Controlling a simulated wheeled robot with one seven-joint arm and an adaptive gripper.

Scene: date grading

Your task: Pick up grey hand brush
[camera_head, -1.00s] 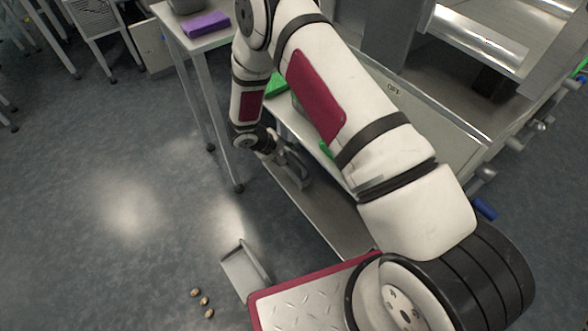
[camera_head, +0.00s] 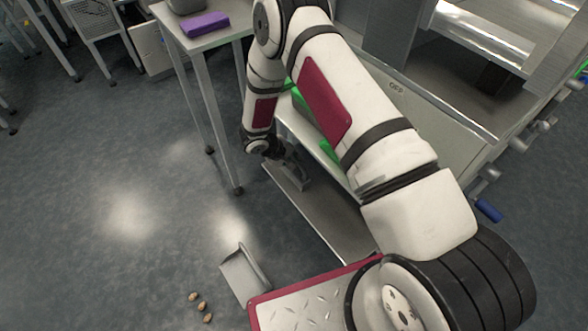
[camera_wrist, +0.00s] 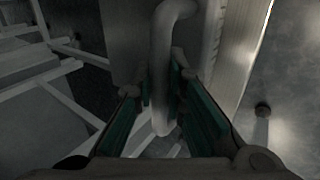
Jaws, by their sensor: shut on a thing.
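My gripper (camera_wrist: 163,105) is shut on a smooth grey handle, which I take to be the grey hand brush (camera_wrist: 161,70). In the wrist view the handle runs upright between the teal finger pads. In the head view my gripper (camera_head: 290,158) is low, over the steel lower shelf (camera_head: 328,212) of the metal bench. The brush is small and dark there, and its bristles cannot be made out. I cannot tell whether it still touches the shelf.
A grey dustpan (camera_head: 243,274) and three small brown dates (camera_head: 201,306) lie on the floor. A white table with a purple item (camera_head: 205,23) stands at the upper left; its leg (camera_head: 225,150) is close to my gripper. Open floor lies left.

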